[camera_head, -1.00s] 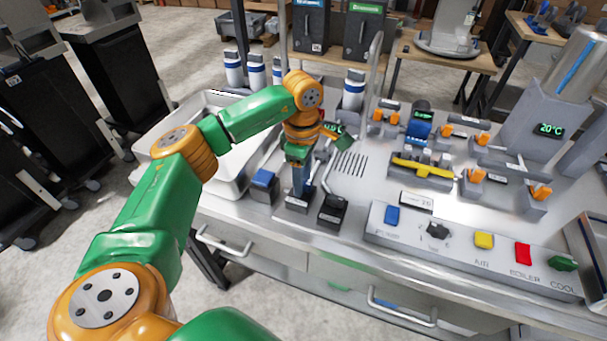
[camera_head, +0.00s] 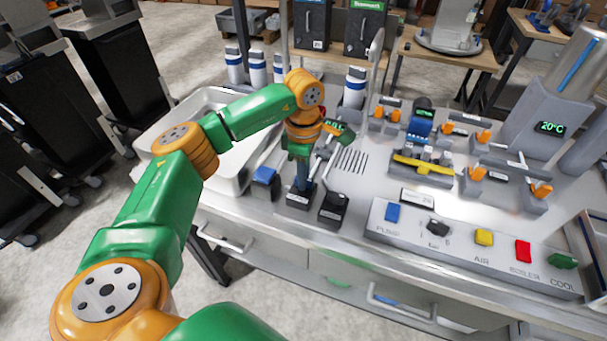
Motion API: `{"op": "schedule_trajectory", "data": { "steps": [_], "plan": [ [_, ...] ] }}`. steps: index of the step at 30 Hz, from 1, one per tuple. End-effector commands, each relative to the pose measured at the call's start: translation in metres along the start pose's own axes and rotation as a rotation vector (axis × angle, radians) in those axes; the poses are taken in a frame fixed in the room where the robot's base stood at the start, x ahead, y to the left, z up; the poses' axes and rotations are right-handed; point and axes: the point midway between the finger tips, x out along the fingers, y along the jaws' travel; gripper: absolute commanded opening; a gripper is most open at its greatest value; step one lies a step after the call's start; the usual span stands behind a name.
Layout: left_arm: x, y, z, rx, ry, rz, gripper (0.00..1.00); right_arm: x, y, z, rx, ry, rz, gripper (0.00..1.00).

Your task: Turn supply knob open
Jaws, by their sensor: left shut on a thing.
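My left gripper (camera_head: 302,178) points straight down at a small dark block (camera_head: 299,200) with a white label, at the front of the steel worktop. It is shut on the supply knob at the top of this block. The fingers hide most of the knob, so its angle cannot be read, and the label is too small to read. My right gripper is not in view.
A dark block with a bent lever (camera_head: 333,207) stands close on the right, and a blue-topped block (camera_head: 264,183) on the left. A white basin (camera_head: 215,150) lies behind. A control panel (camera_head: 470,255) with coloured buttons and a black knob (camera_head: 438,228) is at right.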

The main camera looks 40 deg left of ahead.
Motion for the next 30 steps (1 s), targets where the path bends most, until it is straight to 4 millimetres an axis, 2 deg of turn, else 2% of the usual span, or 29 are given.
{"op": "schedule_trajectory", "data": {
  "steps": [30],
  "plan": [
    [0.0004,-0.0006,0.0007,-0.939,-0.001,-0.003,0.00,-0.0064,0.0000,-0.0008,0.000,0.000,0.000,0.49]
  ]
}}
